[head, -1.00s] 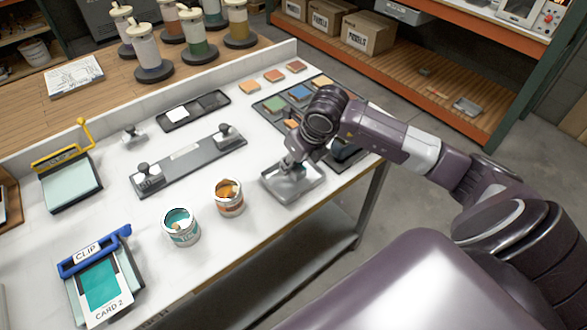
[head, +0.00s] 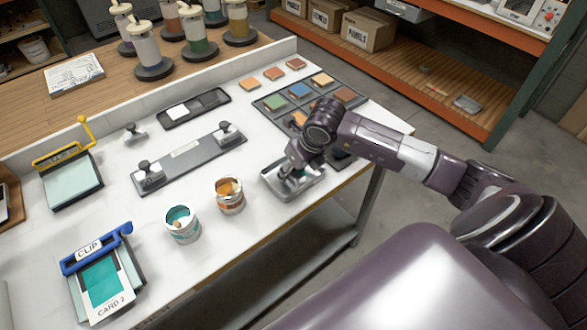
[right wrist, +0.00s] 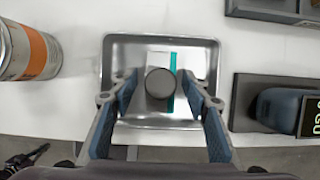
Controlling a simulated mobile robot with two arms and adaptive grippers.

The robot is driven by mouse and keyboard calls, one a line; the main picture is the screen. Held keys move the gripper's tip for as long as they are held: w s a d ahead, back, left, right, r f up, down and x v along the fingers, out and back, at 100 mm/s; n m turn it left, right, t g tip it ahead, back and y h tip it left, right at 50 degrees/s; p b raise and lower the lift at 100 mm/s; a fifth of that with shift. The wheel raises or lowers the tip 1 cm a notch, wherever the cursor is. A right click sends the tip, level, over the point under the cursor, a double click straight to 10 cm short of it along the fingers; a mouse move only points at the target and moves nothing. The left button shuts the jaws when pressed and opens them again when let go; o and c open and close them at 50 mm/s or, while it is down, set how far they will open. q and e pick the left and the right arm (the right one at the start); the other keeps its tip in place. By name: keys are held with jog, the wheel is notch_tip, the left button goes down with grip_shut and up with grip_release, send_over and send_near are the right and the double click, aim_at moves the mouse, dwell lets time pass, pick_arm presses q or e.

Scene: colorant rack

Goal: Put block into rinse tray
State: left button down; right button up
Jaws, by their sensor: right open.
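The rinse tray (head: 272,190) is a shallow metal tray at the table's front edge. It also shows in the right wrist view (right wrist: 206,46). The block (right wrist: 155,103), with a round dark knob on top and a teal strip along one edge, sits within the tray's walls in that view. My right gripper (right wrist: 162,78) is open, its fingers on either side of the block with gaps to the knob. In the head view the right gripper (head: 293,168) is low over the tray and hides most of the block.
An orange paint can (head: 229,196) and a teal paint can (head: 182,226) stand left of the tray. A grey rack (head: 190,160) with two knobbed blocks lies behind them. A palette of coloured tiles (head: 302,92) is behind my right arm. White table between is clear.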

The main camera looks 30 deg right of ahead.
jog(key=shift+r, duration=0.1)
jog(key=b+v, duration=0.2)
jog(key=v, duration=1)
jog(key=shift+b, duration=0.3)
